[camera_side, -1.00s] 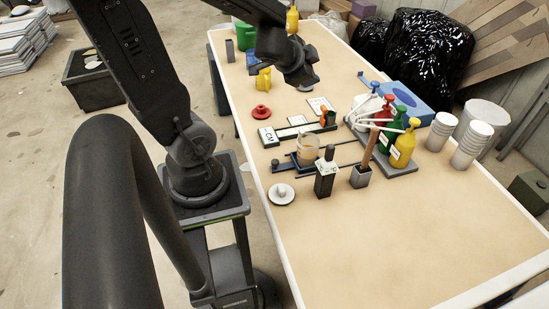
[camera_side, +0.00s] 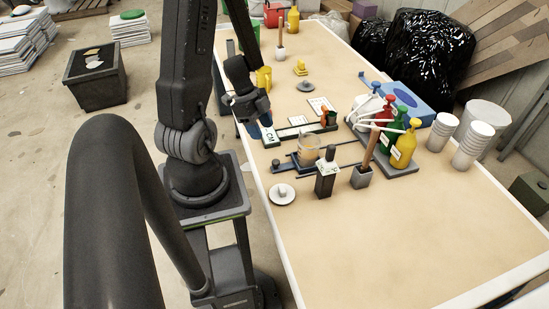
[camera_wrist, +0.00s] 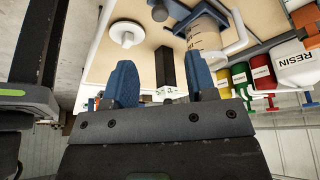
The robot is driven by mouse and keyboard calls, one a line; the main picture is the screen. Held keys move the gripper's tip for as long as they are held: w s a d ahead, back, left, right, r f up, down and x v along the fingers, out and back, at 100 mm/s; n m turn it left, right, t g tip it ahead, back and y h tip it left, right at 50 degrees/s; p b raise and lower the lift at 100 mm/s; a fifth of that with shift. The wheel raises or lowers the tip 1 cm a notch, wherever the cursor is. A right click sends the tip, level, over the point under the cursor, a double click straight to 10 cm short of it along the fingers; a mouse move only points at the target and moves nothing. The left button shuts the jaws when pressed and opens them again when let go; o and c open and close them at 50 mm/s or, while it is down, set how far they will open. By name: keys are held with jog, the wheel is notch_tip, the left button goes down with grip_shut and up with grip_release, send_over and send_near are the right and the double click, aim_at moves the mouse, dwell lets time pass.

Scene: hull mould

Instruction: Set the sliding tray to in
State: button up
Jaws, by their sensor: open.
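The sliding tray (camera_side: 292,164) is a low blue carriage between dark rails, with a dark knob (camera_side: 275,163) at its left end and a clear measuring cup (camera_side: 309,147) on it. In the wrist view, the blue tray (camera_wrist: 180,12) and the cup (camera_wrist: 207,38) show at the top, right of centre. My gripper (camera_side: 264,133) is beyond the tray's left end in the side view, near the table's left edge. In the wrist view, its two blue fingers (camera_wrist: 164,78) stand wide apart, with nothing visibly gripped. The gripper appears apart from the tray; exact height is unclear.
A white knobbed disc (camera_side: 282,193) lies to the left. The CM scale (camera_side: 300,130) is behind, and colored bottles (camera_side: 404,145) stand right. The front table is clear.

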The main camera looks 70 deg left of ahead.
aim_at(276, 161)
jog(key=x, duration=1.1)
jog(key=shift+w+f, duration=0.1)
jog(key=shift+f, duration=0.1)
jog(key=shift+c, duration=0.4)
grip_shut()
